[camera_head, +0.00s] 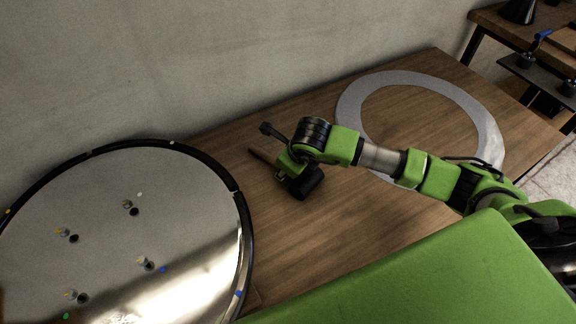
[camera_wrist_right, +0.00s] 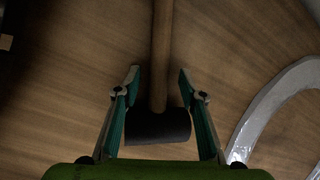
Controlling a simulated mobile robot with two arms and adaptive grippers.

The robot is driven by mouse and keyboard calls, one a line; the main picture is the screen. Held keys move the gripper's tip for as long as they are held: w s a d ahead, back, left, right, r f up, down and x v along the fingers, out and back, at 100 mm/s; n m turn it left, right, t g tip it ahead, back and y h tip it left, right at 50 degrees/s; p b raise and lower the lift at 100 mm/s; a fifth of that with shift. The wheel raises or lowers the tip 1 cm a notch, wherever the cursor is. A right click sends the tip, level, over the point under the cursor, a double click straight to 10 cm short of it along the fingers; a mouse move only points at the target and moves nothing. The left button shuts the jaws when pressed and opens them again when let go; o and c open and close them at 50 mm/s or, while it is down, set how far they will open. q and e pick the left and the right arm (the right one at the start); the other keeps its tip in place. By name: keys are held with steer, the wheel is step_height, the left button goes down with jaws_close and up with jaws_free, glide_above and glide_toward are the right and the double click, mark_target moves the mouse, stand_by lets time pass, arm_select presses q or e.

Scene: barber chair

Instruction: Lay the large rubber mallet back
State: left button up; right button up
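The large rubber mallet, with a black head (camera_head: 307,183) and a wooden handle (camera_head: 262,155), lies on the wooden table, its handle pointing to the upper left. In the right wrist view, its black head (camera_wrist_right: 157,127) lies crosswise low between the fingers and its handle (camera_wrist_right: 161,35) runs up the picture. My right gripper (camera_wrist_right: 158,80) is open, with one finger on each side of the mallet and visible gaps to the handle. In the head view, my right wrist hides part of the mallet. My left gripper is not in view.
A large round metal disc (camera_head: 190,215) with a black rim and small knobs stands at the left. A flat grey ring (camera_head: 362,91) lies on the table (camera_head: 290,240) at the right. A green surface (camera_head: 420,275) fills the front. Another table (camera_head: 490,20) stands at the upper right.

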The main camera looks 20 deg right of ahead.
steer(key=shift+f, duration=0.1)
steer(key=v, duration=1.2)
